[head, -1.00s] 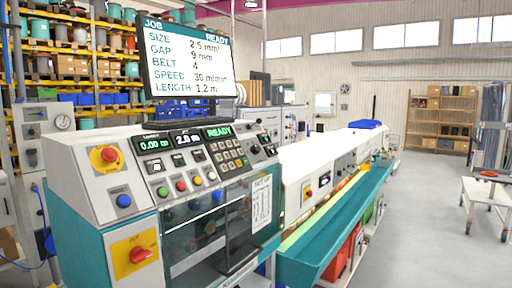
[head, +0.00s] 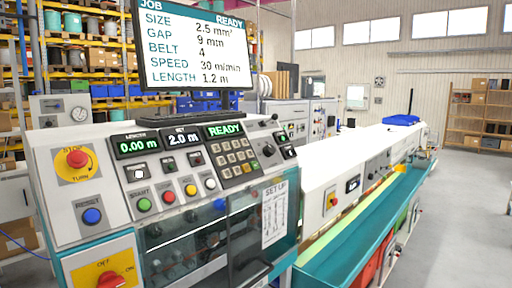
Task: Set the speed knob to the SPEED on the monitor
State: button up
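The monitor (head: 195,48) stands above the control panel at the upper left. A black knob (head: 268,150) sits on the panel right of the keypad. Another dark control (head: 372,178) is on the side of the long white bench, right of a small dark display (head: 353,184). I cannot read which knob is for speed, nor its setting. My gripper is not in view.
The panel has a red stop button (head: 77,158), a blue reset button (head: 92,216), a keypad (head: 234,156) and displays reading 0.00 m, 2.0 m and READY. A teal trough (head: 365,225) runs along the bench. The grey floor (head: 460,215) at the right is clear.

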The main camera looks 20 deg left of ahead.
aim_at(270, 149)
jog(key=u, duration=0.35)
jog(key=i, duration=0.6)
jog(key=u, duration=1.05)
jog(key=i, duration=0.8)
jog(key=u, duration=0.6)
